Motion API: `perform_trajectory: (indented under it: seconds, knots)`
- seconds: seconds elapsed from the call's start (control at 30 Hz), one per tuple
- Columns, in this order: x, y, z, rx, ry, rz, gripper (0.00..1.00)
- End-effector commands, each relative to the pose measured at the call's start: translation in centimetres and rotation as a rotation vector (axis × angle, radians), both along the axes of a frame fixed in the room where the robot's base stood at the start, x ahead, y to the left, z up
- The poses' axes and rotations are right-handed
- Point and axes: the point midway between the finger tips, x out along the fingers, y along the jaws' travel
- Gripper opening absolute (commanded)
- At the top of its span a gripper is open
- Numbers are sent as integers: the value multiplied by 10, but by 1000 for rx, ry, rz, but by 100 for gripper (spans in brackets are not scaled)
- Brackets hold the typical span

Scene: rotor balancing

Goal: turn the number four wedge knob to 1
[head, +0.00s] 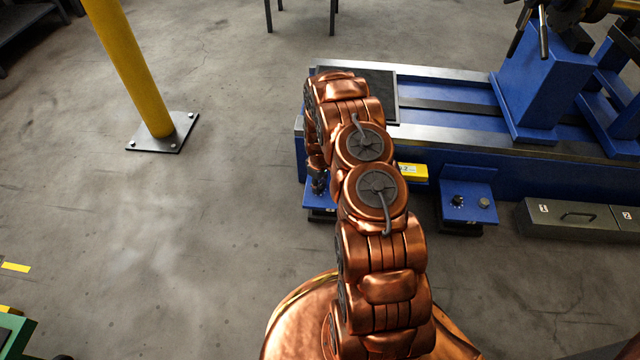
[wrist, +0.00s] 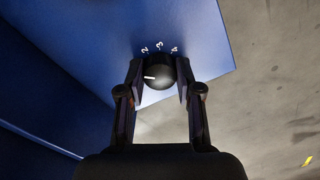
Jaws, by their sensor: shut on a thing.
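The black round wedge knob (wrist: 158,74) is on a blue face in the wrist view. Its white pointer mark is toward the left of the picture. White numerals 2, 3 and 4 arc above it; no 1 shows, and the left finger covers part of the area there. My gripper (wrist: 160,80) is shut on the knob, one finger on each side. In the head view my gripper (head: 318,183) is partly hidden by my arm, over a blue wedge block (head: 319,213) at the near left end of the machine.
A second blue block (head: 467,203) with a knob stands to the right. The blue machine bed (head: 450,140) runs along the back. A yellow post (head: 137,65) stands at the left. Grey numbered boxes (head: 570,219) sit at the right.

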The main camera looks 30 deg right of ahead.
Motion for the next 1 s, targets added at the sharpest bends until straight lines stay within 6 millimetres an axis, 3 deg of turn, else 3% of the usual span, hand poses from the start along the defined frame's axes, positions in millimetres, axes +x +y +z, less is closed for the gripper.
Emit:
perform_trajectory:
  seconds: [0.03,0.07,0.27,0.73,1.0]
  knots:
    - [0,0,0,0,1,1,0]
    - [0,0,0,0,1,1,38]
    - [0,0,0,0,0,1,58]
    - [0,0,4,0,0,1,60]
    - [1,0,28,-1,-3,2,60]
